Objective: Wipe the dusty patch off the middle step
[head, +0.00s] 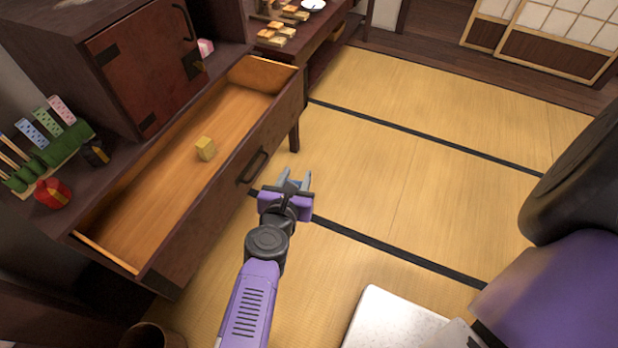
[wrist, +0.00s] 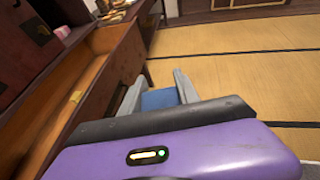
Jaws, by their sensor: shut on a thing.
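My gripper (head: 296,182) is above the tatami floor, just right of the open drawer's front. In the wrist view its two grey fingers (wrist: 157,93) stand apart with a flat blue thing (wrist: 160,99) between them. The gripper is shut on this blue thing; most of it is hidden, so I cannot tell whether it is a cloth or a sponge. The dark wooden chest (head: 52,38) at the left has surfaces at different heights. I cannot tell which is the middle step, and I see no clear dusty patch.
The open drawer (head: 240,165) juts out at the left, with a yellow block (head: 206,149) inside. A green stand (head: 50,155) and a red round thing (head: 52,193) are on the chest. A low table (head: 318,30) bears food behind.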

